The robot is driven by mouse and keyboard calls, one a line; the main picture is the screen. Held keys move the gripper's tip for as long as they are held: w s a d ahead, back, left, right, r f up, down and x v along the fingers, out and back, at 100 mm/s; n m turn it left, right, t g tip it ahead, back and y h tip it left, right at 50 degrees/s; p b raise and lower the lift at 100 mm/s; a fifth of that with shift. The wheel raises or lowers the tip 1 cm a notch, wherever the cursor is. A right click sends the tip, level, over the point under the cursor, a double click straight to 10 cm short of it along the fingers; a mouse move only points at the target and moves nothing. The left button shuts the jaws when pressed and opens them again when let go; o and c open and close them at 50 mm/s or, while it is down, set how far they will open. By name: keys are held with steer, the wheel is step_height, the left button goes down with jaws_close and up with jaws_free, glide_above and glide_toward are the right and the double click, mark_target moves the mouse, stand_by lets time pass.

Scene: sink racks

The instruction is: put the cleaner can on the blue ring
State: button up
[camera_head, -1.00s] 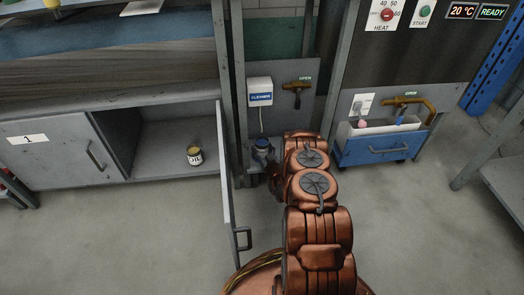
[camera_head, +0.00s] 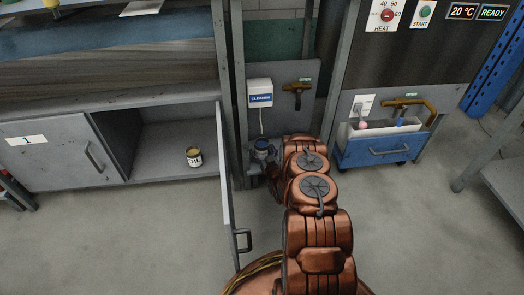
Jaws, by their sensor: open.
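A small round can with a blue band (camera_head: 262,146) stands below the white wall dispenser marked CLEANER (camera_head: 260,92). It looks like the cleaner can, but its lower part is hard to make out. My gripper (camera_head: 266,166) is at the far end of my copper arm, close to this can. It is open, small and mostly hidden behind my arm links, so I cannot tell whether it touches the can. I cannot make out a separate blue ring.
The open cabinet door (camera_head: 226,190) juts out left of my arm. A blue wheeled bin (camera_head: 378,149) stands at right below a brass tap (camera_head: 408,104). The floor at right is clear.

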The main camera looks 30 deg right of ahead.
steer(key=shift+r, duration=0.15)
steer(key=p+v, duration=0.3)
steer(key=v, duration=0.9)
steer(key=shift+p, duration=0.4)
steer(key=shift+s, duration=0.1)
